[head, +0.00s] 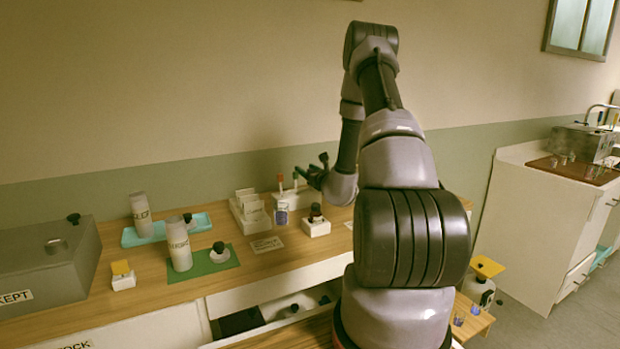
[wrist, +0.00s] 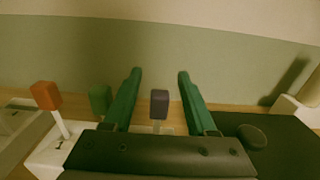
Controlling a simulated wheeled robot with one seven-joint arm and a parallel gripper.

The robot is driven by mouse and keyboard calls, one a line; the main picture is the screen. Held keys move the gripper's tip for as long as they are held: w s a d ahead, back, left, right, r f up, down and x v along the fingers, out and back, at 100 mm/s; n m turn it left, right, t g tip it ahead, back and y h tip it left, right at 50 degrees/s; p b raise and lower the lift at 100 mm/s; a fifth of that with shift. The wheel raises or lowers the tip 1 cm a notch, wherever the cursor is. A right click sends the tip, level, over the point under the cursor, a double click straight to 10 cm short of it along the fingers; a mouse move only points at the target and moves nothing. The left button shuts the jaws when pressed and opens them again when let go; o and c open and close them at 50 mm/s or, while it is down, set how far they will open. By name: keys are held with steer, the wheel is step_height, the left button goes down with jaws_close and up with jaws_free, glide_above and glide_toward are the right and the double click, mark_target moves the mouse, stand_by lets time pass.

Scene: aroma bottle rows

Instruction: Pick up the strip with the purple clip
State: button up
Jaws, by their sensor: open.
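The strip with the purple clip (wrist: 159,103) stands upright in the wrist view. Its dark purple block sits on a pale stem whose lower part is hidden by my gripper's body. My gripper (wrist: 159,73) is open, with one green finger on each side of the clip and a gap to both. Strips with a red clip (wrist: 46,95) and a green clip (wrist: 100,99) stand to the left. In the head view my gripper (head: 314,174) is at the white strip holder (head: 290,201), and I cannot make out the purple clip there.
A small white stand with a dark-capped bottle (head: 316,227) is just in front of the holder. A white card rack (head: 249,216) stands to its left. Two tall labelled cylinders, a green mat (head: 205,264) and a grey box (head: 45,262) lie further left. The wall is close behind.

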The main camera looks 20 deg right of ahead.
steer(key=shift+w, duration=0.25)
jaws_close()
